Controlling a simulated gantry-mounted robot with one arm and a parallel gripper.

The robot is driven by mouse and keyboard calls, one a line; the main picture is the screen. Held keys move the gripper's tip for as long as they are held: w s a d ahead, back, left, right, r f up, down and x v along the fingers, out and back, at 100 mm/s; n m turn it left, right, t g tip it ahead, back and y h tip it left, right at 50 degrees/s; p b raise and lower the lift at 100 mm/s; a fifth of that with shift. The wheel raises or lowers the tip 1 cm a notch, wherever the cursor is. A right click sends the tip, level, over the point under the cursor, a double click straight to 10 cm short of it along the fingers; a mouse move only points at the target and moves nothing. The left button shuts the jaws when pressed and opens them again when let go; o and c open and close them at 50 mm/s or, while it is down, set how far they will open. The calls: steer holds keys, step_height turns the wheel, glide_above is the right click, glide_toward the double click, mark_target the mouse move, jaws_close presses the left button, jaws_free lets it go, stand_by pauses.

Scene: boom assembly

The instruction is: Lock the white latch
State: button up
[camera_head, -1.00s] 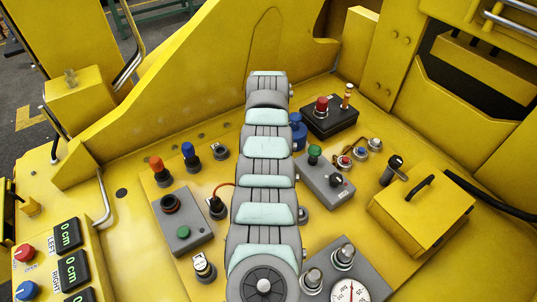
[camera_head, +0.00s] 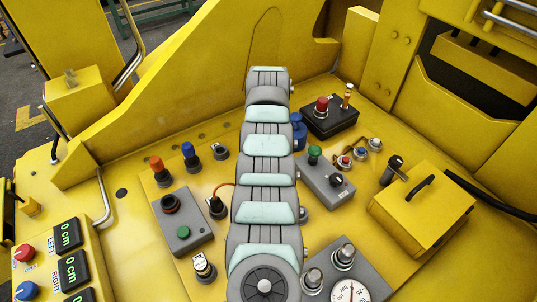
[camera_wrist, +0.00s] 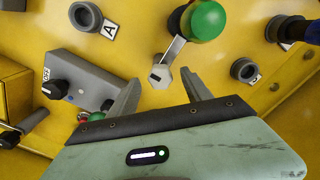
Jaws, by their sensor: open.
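In the wrist view, a small whitish plate, likely the white latch (camera_wrist: 160,78), sits on the yellow panel at the lower end of a metal lever (camera_wrist: 174,49). The lever has a green ball knob (camera_wrist: 203,20) at its upper end. My gripper (camera_wrist: 161,77) is open, with its two grey fingers apart and nothing held. In the picture the plate lies between the fingertips; I cannot tell how far below them it is. In the head view my arm hides the gripper and that spot.
Beside the gripper is a grey box with a black knob (camera_wrist: 55,89). Black sockets (camera_wrist: 244,70) and (camera_wrist: 85,16) and a dark blue handle (camera_wrist: 285,28) stand nearby. The head view shows a yellow box with a black handle (camera_head: 420,210) and a black box with a red button (camera_head: 321,106).

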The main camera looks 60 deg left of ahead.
step_height(320, 180, up, 10)
steer(key=shift+f+b, duration=0.2)
steer(key=shift+b, duration=0.1)
steer(key=shift+w+a, duration=0.1)
stand_by(0.4)
